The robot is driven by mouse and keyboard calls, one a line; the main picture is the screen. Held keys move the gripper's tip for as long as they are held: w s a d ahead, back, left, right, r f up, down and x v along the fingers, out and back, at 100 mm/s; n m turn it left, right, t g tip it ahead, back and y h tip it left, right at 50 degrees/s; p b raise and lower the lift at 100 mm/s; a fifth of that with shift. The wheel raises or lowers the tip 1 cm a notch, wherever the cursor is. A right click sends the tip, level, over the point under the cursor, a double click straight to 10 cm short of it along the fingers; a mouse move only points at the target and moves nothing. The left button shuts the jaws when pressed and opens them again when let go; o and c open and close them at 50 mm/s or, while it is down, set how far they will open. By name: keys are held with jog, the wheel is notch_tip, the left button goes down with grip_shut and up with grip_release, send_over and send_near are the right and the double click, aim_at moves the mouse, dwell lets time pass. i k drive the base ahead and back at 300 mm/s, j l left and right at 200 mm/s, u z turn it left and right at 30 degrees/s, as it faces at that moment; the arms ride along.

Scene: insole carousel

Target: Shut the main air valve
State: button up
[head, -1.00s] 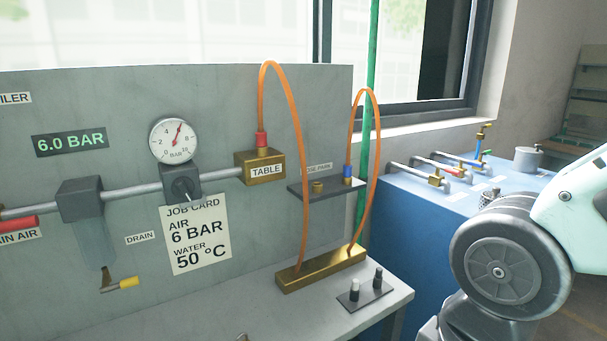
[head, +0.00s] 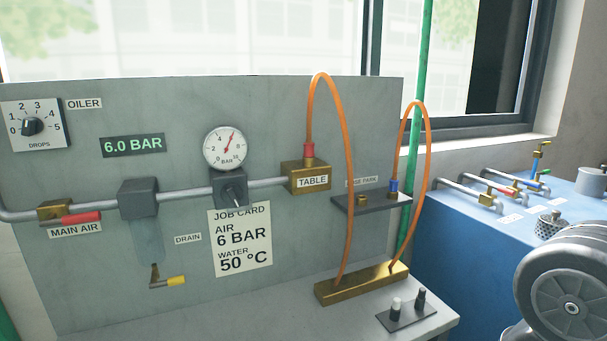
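The main air valve (head: 54,210) is a brass body at the left of the grey panel, on the grey pipe. Its red handle (head: 82,217) points right, roughly in line with the pipe. The "MAIN AIR" label (head: 75,231) is just below it. The round pressure gauge (head: 225,148) has a red needle near 6, and the green display (head: 132,145) reads 6.0 BAR. My gripper is outside the view; only a grey joint of my arm shows at the lower right, well away from the valve.
A filter with a yellow-handled drain (head: 168,282) hangs right of the valve. Orange hoses (head: 345,160) loop from the brass table block (head: 309,177) and the hose park shelf (head: 371,202). A blue cabinet (head: 460,260) with taps stands at the right. The space before the valve looks clear.

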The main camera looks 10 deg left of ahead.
aim_at(51, 219)
jog(key=u, duration=1.7)
